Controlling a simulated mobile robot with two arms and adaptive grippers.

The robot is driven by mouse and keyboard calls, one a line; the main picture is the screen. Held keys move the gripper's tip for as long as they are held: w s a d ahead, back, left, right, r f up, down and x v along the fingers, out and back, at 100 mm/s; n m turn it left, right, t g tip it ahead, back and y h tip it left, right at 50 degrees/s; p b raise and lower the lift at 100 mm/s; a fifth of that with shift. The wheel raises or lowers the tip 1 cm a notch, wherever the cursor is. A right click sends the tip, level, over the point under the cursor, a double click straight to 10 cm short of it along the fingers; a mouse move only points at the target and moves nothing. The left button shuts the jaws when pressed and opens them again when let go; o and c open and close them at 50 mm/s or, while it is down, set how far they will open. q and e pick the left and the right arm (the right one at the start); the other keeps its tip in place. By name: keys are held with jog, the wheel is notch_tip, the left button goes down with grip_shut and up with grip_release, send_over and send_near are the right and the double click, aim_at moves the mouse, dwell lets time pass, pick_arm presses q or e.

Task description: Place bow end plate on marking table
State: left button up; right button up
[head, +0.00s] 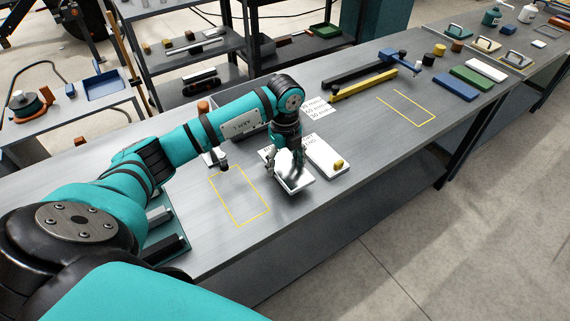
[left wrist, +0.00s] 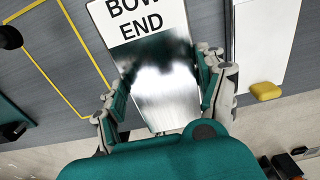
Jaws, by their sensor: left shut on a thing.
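The bow end plate (head: 298,185) is a shiny metal plate with a white label. The label reads BOW END in the left wrist view, where the plate (left wrist: 168,88) lies between the fingers. My left gripper (head: 287,168) reaches down and is shut on the plate; its fingers sit at both sides of it in the left wrist view (left wrist: 160,85). I cannot tell whether the plate touches the table. The grey marking table (head: 345,200) runs below it. A yellow outlined rectangle (head: 268,212) lies left of the plate, apart from it. My right gripper is out of view.
Black and yellow bars (head: 350,92) and a second yellow outline (head: 434,120) are farther right.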

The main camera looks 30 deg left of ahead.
aim_at(285, 163)
pick_arm(q)
jog(key=shift+w+a, duration=0.15)
jog(key=shift+w, duration=0.05)
jog(key=shift+f, duration=0.25)
notch_tip(285, 163, down, 2)
jog(key=shift+s+f+p, duration=0.1)
jog(key=shift+p, duration=0.55)
jog(key=shift+f, duration=0.35)
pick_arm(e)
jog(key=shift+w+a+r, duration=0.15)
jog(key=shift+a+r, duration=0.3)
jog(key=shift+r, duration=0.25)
pick_arm(q)
jog(key=shift+f, duration=0.1)
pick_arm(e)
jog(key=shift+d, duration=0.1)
pick_arm(q)
jog(key=o, duration=0.8)
jog(key=shift+f, duration=0.15)
jog(key=o, duration=0.5)
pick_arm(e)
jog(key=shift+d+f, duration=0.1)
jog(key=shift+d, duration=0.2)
